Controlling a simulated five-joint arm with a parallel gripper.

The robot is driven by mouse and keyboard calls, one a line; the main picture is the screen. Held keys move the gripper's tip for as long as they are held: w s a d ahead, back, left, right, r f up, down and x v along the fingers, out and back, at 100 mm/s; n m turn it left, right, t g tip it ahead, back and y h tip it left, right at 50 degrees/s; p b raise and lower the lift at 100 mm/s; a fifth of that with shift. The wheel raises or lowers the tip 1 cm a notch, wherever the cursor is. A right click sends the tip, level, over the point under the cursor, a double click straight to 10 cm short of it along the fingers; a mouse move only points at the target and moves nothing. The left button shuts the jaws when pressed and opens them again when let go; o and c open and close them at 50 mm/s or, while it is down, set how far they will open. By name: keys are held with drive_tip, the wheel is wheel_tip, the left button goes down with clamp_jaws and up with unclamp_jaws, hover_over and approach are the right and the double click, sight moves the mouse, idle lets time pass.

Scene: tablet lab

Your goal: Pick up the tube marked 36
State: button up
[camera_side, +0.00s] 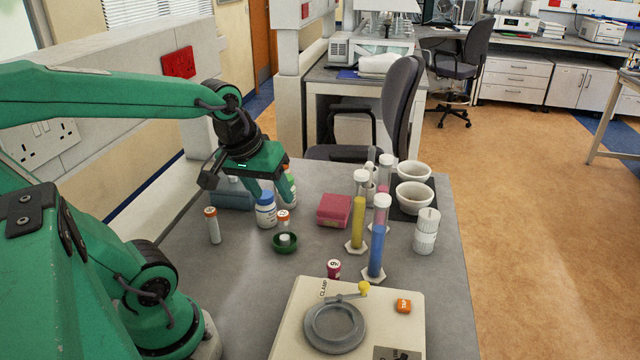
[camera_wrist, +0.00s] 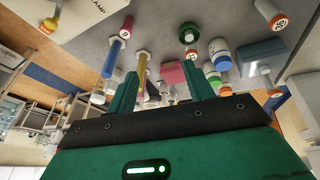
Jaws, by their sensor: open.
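Several orange-capped tubes with numbers on their caps stand on the bench. One stands at the left (camera_side: 212,226) and shows in the wrist view (camera_wrist: 280,21). Another stands beside a green dish (camera_side: 285,243) and shows in the wrist view (camera_wrist: 192,54). A third shows only in the wrist view (camera_wrist: 265,70), next to a teal box (camera_wrist: 262,50). I cannot read which cap says 36. My gripper (camera_side: 274,203) is open and pointing down, near the blue-capped bottle (camera_side: 265,212); its fingers show in the wrist view (camera_wrist: 160,72) with nothing gripped.
A pink box (camera_side: 334,210), a yellow cylinder (camera_side: 358,225) and a blue cylinder (camera_side: 377,245) stand to the right. White bowls (camera_side: 413,196) and a white jar (camera_side: 427,232) stand farther right. The front left bench is clear.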

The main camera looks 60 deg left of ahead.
sight(210, 210)
drive_tip(key=s+a+f+n+g, duration=0.1)
drive_tip(key=s+a+f+n, duration=0.1)
drive_tip(key=a+f+n, duration=0.2)
drive_tip(key=s+a+f+n+g, duration=0.1)
drive_tip(key=a+f+n, duration=0.3)
drive_tip(key=a+n, duration=0.6)
drive_tip(key=s+a+f+n+g+h, duration=0.1)
drive_tip(key=s+a+f+n+g, duration=0.1)
drive_tip(key=a+f+n, duration=0.3)
drive_tip(key=shift+s+a+n, duration=0.4)
drive_tip(key=shift+a+n, duration=0.25)
drive_tip(key=shift+n, duration=0.4)
drive_tip(key=shift+s+a+n, duration=0.4)
drive_tip(key=shift+a+n, duration=0.25)
drive_tip(key=shift+n, duration=0.4)
drive_tip(key=shift+f, duration=0.1)
drive_tip(key=shift+f, duration=0.1)
drive_tip(key=shift+f, duration=1.15)
drive_tip(key=shift+s+a+f, duration=0.1)
drive_tip(key=shift+f, duration=2.5)
